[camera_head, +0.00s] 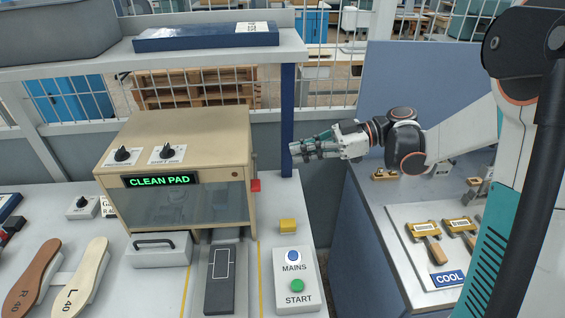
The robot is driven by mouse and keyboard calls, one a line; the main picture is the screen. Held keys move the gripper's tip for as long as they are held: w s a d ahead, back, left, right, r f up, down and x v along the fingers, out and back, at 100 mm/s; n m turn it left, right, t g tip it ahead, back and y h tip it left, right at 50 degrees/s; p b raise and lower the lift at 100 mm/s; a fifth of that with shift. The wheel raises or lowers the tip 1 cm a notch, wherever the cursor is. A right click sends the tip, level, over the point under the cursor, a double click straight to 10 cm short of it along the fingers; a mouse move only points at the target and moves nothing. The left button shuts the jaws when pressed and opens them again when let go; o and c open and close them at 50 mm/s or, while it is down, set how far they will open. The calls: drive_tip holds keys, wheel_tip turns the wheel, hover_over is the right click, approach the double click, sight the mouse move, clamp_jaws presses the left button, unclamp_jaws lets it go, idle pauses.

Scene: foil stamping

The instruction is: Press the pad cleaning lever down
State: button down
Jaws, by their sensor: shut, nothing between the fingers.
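The beige stamping machine (190,135) stands on the left bench, and its green display (158,180) reads "CLEAN PAD". A small red block (256,185) sticks out of the machine's right side; it may be the end of the pad cleaning lever, but I cannot tell for sure. The rest of any lever is hidden behind the machine's side. My gripper (296,151) is shut and empty. It points left, to the right of the machine, and appears higher than the red block and apart from it.
A blue post (288,110) rises beside my gripper. A white box (295,307) with MAINS and START buttons and a yellow block (288,225) sit at the machine's right front. A black-handled drawer (160,256) is in front. The right bench holds a COOL tray (410,222) with stamps.

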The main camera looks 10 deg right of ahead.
drive_tip(key=a+f+b, duration=0.3)
drive_tip(key=a+f, duration=0.3)
drive_tip(key=a, duration=0.3)
drive_tip(key=shift+w+f, duration=0.15)
wheel_tip(320, 180, down, 7)
drive_tip(key=s+n+t+b, duration=0.1)
drive_tip(key=n+b, duration=0.2)
drive_tip(key=b, duration=0.2)
drive_tip(key=shift+s+b, duration=0.2)
drive_tip(key=shift+b, duration=0.2)
